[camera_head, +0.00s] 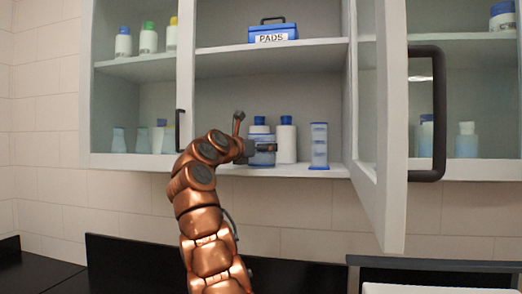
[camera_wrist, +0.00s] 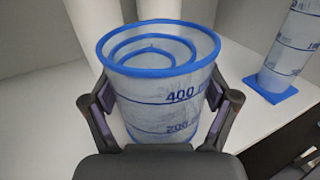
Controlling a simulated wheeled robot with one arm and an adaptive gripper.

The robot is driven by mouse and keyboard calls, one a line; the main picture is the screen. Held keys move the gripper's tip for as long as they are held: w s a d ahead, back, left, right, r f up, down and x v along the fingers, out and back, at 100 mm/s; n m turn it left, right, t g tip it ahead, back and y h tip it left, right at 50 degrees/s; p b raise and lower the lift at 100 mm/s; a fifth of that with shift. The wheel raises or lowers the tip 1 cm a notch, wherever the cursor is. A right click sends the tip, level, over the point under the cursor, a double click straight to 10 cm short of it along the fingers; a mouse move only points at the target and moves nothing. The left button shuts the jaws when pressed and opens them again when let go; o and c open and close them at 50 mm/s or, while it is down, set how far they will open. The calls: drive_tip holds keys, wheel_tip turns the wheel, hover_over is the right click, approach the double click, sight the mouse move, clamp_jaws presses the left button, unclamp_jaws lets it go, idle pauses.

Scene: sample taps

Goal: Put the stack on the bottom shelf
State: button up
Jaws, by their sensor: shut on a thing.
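The stack is several nested clear beakers with blue rims and blue volume marks. It fills the middle of the wrist view (camera_wrist: 158,112) and shows small in the head view (camera_head: 263,158), at the front of the bottom shelf (camera_head: 300,170) of the open middle cabinet. My gripper (camera_wrist: 160,100) is shut on the stack, one finger on each side of the outer beaker. In the head view my gripper (camera_head: 262,148) partly covers it. The stack looks upright. Its base is hidden in the wrist view, so I cannot tell whether it touches the shelf.
White bottles with blue caps (camera_head: 286,142) stand behind the stack. A blue-marked measuring cylinder (camera_head: 319,146) stands to the right, also in the wrist view (camera_wrist: 288,45). The open door (camera_head: 380,130) juts out at right. A blue PADS box (camera_head: 273,33) sits on the shelf above.

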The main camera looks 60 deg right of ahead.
drive_tip(key=shift+f+b, duration=0.25)
drive_tip(key=shift+b, duration=0.05)
drive_tip(key=o, duration=0.9)
drive_tip(key=shift+r, duration=0.15)
drive_tip(key=shift+r+p, duration=0.2)
drive_tip(key=shift+p, duration=0.2)
drive_tip(key=shift+a+f+b, duration=0.25)
drive_tip(key=shift+a+b, duration=0.05)
drive_tip(key=shift+b, duration=0.05)
drive_tip(key=shift+w+a+r+b, duration=0.1)
drive_tip(key=shift+a+b, duration=1.1)
drive_tip(key=shift+a, duration=1.65)
drive_tip(key=shift+w+a+r+b, duration=0.1)
drive_tip(key=shift+a+b, duration=1.05)
drive_tip(key=shift+a, duration=1.7)
